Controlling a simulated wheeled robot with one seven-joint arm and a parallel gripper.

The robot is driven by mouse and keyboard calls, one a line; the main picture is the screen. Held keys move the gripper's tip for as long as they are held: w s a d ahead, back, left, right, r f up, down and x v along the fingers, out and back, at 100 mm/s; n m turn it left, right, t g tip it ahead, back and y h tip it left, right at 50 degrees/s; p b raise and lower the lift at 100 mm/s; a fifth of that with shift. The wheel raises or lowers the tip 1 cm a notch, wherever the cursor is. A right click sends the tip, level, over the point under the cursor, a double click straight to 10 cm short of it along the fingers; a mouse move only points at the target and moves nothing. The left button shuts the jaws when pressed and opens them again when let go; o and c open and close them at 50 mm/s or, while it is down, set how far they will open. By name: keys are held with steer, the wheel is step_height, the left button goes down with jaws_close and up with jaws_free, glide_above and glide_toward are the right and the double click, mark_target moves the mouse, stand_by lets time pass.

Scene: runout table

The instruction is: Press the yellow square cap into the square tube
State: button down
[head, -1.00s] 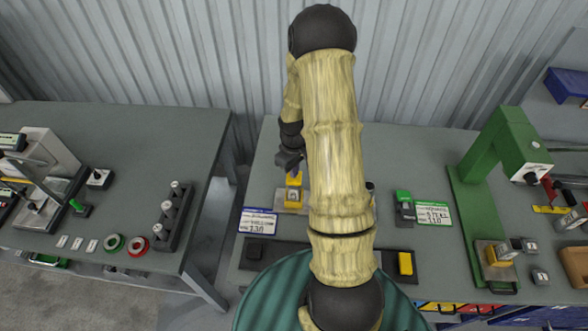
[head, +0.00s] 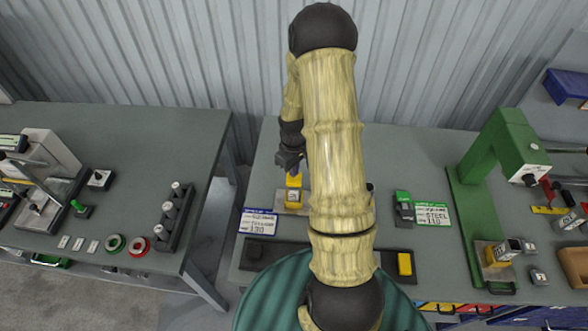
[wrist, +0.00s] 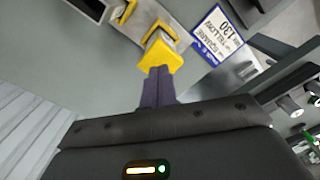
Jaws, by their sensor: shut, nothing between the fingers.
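The yellow square cap (head: 293,181) sits at the top of the square tube (head: 292,197), which stands in a holder left of my arm. In the wrist view the cap (wrist: 160,56) is just beyond my fingertips and hides the tube's mouth, so I cannot tell how deep it sits. My gripper (wrist: 160,72) is shut and empty, with its dark fingertips at the cap, touching or very close. In the head view my gripper (head: 291,166) is just above the cap, partly hidden by my arm.
A white and blue card (head: 258,222) reading YELLOW and 130 lies left of the holder. A green-topped dark device (head: 403,207) and a green card (head: 433,214) stand to the right. A green press (head: 478,190) stands further right. A second table (head: 130,150) is at the left.

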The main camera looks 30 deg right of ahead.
mark_target(291, 179)
step_height(291, 179, up, 6)
steer(key=p, duration=0.3)
steer(key=shift+f, duration=0.25)
stand_by(0.6)
steer(key=s+a+r+m+t+b, duration=0.2)
steer(key=s+a+r+m+b, duration=0.1)
steer(key=s+a+b, duration=0.9)
steer(key=shift+s+a+r+m+t+b, duration=0.35)
steer(key=shift+a+r+b, duration=0.2)
steer(key=shift+a, duration=0.25)
steer(key=shift+w, duration=0.1)
